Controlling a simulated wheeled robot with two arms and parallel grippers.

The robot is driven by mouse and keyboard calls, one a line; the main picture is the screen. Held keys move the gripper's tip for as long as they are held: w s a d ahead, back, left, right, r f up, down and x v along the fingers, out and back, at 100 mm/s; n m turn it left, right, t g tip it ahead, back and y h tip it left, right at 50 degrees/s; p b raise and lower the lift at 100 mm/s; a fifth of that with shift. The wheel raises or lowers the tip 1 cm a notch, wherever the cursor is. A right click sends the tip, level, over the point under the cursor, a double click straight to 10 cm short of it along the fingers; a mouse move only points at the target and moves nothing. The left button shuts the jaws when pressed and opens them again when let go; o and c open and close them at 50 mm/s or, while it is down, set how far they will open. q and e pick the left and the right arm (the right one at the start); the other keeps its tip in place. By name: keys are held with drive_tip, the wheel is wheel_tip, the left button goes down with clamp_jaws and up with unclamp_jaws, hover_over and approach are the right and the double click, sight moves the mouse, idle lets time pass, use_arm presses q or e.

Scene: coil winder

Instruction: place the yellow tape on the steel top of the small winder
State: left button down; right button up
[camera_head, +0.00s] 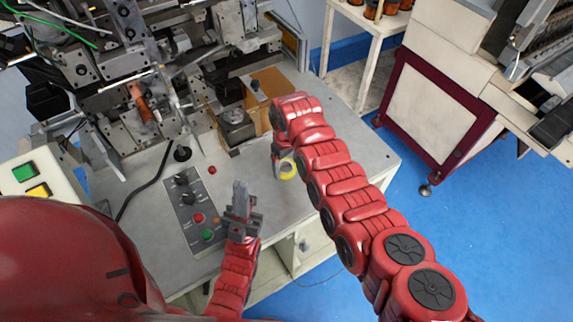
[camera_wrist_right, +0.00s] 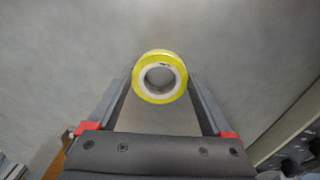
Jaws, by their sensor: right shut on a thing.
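The yellow tape (camera_head: 288,171) is a small roll with a pale core. It is low over the steel top (camera_head: 340,160), to the right of the control panel. My right gripper (camera_head: 281,161) is shut on it. The right wrist view shows the tape (camera_wrist_right: 160,98) between the two fingertips of the right gripper (camera_wrist_right: 160,80), with grey steel behind it. I cannot tell whether the tape touches the top. My left gripper (camera_head: 241,192) is over the front of the top beside the control panel, with nothing seen in it. Its fingers are seen nearly edge-on.
The winder mechanism (camera_head: 130,70) fills the back left. A control panel (camera_head: 190,205) with knobs and buttons lies at the left. A brown plate (camera_head: 268,88) is behind my right gripper. The steel top is clear at the right, up to its edge.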

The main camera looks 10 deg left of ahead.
drive_tip(key=o, duration=1.1)
drive_tip(key=shift+f, duration=0.15)
drive_tip(key=shift+o, duration=0.2)
wheel_tip(320, 180, up, 6)
drive_tip(key=p, duration=0.3)
drive_tip(key=shift+w+r, duration=0.15)
drive_tip(key=shift+r, duration=0.1)
wheel_tip(320, 180, up, 6)
drive_tip(key=shift+f+p, duration=0.1)
drive_tip(key=shift+p, duration=0.25)
